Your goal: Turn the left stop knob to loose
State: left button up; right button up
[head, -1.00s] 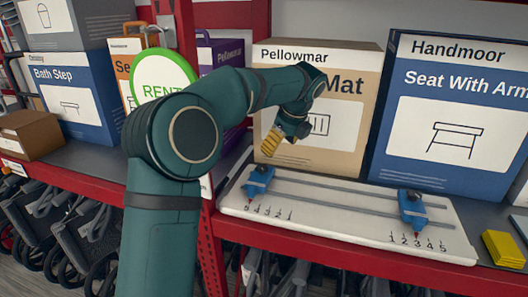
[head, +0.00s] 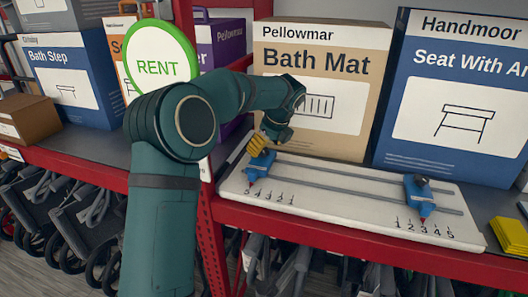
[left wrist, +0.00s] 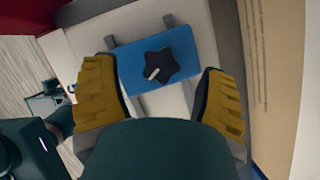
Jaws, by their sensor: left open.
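The left stop is a blue block (head: 257,166) on the two grey rails at the left end of a white board (head: 330,196). Its knob (left wrist: 160,65) is a dark star shape with a white mark, seen from above in the left wrist view; the mark points to the lower left there. My left gripper (head: 257,147) is open, its yellow fingers (left wrist: 160,100) on either side of the view, just above the stop and apart from the knob. In the head view the fingers hide the knob. The right stop (head: 420,194) is another blue block with a dark knob. My right gripper is not in view.
Boxes stand behind the board: a tan Bath Mat box (head: 312,90) and a blue Seat With Arm box (head: 455,95). A round green RENT sign (head: 160,66) stands at the left. A yellow block (head: 510,235) lies at the right. A red shelf edge (head: 320,240) runs along the front.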

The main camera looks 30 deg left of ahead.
pick_arm(q)
jog(key=shift+x, duration=0.75)
jog(key=shift+c, duration=0.2)
jog(key=c, duration=1.2)
